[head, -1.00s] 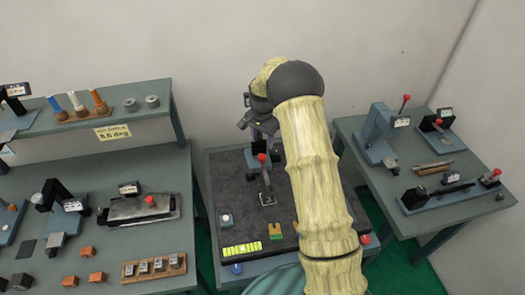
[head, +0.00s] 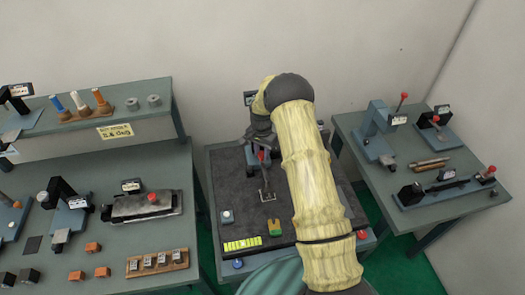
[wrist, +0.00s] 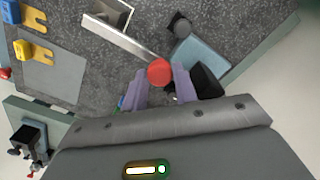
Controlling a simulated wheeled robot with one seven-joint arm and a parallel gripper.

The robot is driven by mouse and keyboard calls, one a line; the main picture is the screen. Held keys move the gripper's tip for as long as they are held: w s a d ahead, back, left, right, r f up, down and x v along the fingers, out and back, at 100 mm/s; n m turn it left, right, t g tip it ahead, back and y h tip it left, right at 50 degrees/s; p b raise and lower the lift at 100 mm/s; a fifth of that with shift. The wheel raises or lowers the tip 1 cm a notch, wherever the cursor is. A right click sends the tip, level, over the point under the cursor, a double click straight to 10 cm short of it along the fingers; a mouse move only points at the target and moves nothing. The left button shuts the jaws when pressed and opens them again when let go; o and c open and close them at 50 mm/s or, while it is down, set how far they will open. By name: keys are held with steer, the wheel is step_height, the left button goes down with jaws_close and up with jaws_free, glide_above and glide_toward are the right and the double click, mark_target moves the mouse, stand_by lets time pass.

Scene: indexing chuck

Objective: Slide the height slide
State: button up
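A red ball knob (head: 262,155) stands on a small blue-based fixture (head: 251,170) at the back of the dark work mat. A metal bar runs from near it toward a small square metal piece (head: 267,196). I cannot tell for certain which part is the height slide. My gripper (head: 260,146) is over this fixture, pointing down. In the wrist view the red knob (wrist: 159,72) lies between the two purple fingers of my gripper (wrist: 160,75), with the metal bar (wrist: 125,40) beside it. The fingers are apart; no firm grip on the knob shows.
Side tables with fixtures stand left and right (head: 350,130).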

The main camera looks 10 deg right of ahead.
jaws_close()
step_height(320, 180, up, 7)
steer(key=shift+w, duration=0.1)
steer(key=o, duration=0.7)
jaws_free()
steer(key=shift+f, duration=0.1)
steer(key=shift+r, duration=0.6)
step_height(320, 180, up, 16)
steer(key=b, duration=0.5)
steer(key=shift+a+r, duration=0.1)
